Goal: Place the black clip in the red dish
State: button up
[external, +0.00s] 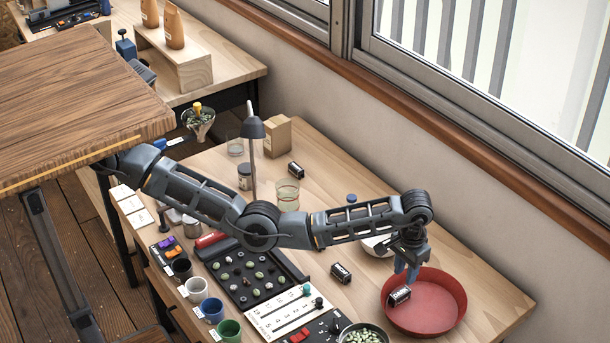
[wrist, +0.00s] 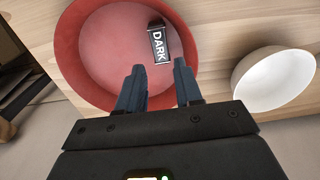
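A black clip with a white label reading DARK lies inside the red dish in the wrist view (wrist: 158,46); the clip also shows in the external view (external: 399,297). The red dish (external: 440,318) stands at the right end of the table, and its floor and rim show in the wrist view (wrist: 72,50). My gripper (external: 407,277) is over the dish, pointing down. In the wrist view my gripper's fingers (wrist: 158,84) are apart with nothing between them, and the clip lies just beyond their tips.
Two similar black blocks are on the table, one left of the dish (external: 341,273) and one farther back (external: 295,170). A white bowl (wrist: 275,80) stands beside the dish. A bowl of green beans (external: 362,334), a slider board (external: 290,312) and a black bean tray (external: 250,275) are nearby.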

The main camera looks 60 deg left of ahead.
jog(key=shift+r, duration=2.15)
